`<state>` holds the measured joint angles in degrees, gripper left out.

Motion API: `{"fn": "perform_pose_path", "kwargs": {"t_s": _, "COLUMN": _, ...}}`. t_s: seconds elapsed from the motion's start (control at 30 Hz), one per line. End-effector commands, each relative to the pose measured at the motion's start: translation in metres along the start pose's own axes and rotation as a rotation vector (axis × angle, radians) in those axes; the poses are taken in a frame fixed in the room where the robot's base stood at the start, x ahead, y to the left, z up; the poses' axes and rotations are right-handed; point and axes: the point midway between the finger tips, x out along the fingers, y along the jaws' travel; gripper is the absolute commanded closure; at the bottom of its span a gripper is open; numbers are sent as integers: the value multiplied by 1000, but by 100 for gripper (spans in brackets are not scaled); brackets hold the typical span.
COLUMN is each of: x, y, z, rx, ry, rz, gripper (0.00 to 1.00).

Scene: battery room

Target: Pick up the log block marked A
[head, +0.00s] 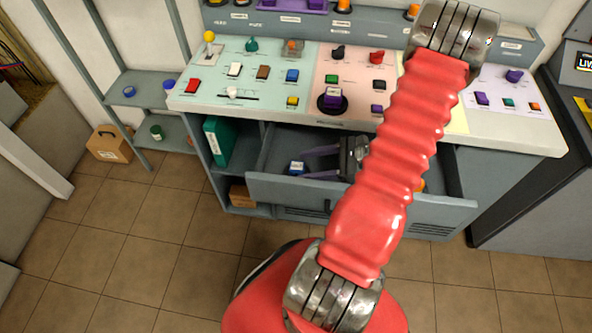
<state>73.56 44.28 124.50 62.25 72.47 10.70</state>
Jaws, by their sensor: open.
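My gripper (309,164) is over the open drawer (272,190) of the console, its two grey-purple fingers spread apart and pointing left. A small block with a blue top and pale sides (297,168) lies in the drawer just beyond the fingertips, not between them as far as I can tell. Its marking is too small to read, so I cannot tell whether it is the log block A. A bit of an orange thing (420,185) shows in the drawer right of my red arm, which hides much of the drawer's right half.
The console top (300,118) above the drawer carries several coloured buttons and knobs. A green binder (218,143) stands in the open shelf left of the drawer. A cardboard box (109,144) sits by a grey rack (135,90). The tiled floor in front is clear.

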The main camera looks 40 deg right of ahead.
Motion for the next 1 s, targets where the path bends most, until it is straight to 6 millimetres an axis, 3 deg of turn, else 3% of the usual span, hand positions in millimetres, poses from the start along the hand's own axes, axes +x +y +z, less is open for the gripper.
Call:
{"fn": "perform_pose_path", "kwargs": {"t_s": 0.17, "x": 16, "y": 1, "z": 0, "rx": 1, "ry": 1, "rz": 2, "gripper": 44}}
{"fn": "perform_pose_path", "kwargs": {"t_s": 0.57, "x": 20, "y": 1, "z": 0, "rx": 0, "ry": 1, "rz": 3, "gripper": 44}}
{"fn": "perform_pose_path", "kwargs": {"t_s": 1.0, "x": 67, "y": 2, "z": 2, "rx": 0, "ry": 0, "rz": 4, "gripper": 44}}
